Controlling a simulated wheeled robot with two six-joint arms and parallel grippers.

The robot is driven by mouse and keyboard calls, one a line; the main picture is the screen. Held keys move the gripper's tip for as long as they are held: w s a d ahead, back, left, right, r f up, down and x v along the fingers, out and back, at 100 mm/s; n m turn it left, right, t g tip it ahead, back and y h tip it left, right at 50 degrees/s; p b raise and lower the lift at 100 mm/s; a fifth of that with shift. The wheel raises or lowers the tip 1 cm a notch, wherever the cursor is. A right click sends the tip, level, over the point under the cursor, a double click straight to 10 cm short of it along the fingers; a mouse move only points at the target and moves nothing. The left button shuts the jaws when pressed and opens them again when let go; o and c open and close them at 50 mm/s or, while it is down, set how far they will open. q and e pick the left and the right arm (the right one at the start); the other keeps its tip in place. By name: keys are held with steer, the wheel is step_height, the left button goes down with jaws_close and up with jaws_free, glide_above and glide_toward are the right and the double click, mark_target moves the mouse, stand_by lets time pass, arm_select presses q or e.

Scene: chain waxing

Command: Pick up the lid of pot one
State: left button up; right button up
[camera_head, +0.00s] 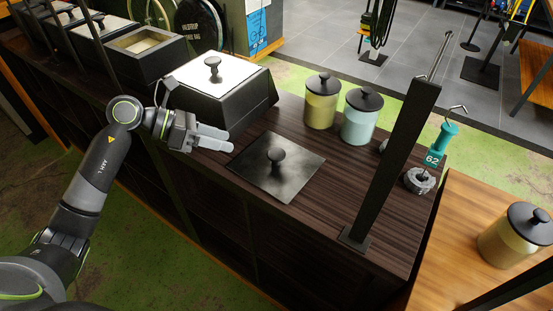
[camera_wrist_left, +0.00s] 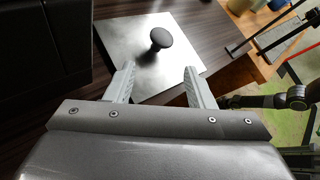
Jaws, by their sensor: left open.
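A dark square metal lid (camera_head: 297,178) with a round black knob (camera_head: 277,156) lies flat on the dark wooden counter. In the left wrist view the lid (camera_wrist_left: 183,72) lies beyond my open fingers, its knob (camera_wrist_left: 161,38) ahead of the gap. My left gripper (camera_head: 226,139) is open and empty, to the upper left of this lid and beside a black box-shaped pot (camera_head: 230,110). That pot carries a white lid (camera_head: 228,78) with a black knob. I cannot tell from markings which pot is number one. My right gripper is not seen.
A yellow jar (camera_head: 321,104) and a pale blue jar (camera_head: 360,118) stand behind the lid. A black upright post (camera_head: 392,160) stands to its right. A teal-handled hook tool marked 62 (camera_head: 440,143) stands near the right end. An open box (camera_head: 145,45) stands further left.

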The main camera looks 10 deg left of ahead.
mark_target(269, 155)
arm_select(q)
steer(key=p+x, duration=0.2)
steer(key=x, duration=0.5)
steer(key=shift+p+x, duration=1.3)
steer(key=shift+x, duration=1.05)
steer(key=shift+d+f, duration=0.3)
steer(key=c, duration=0.9)
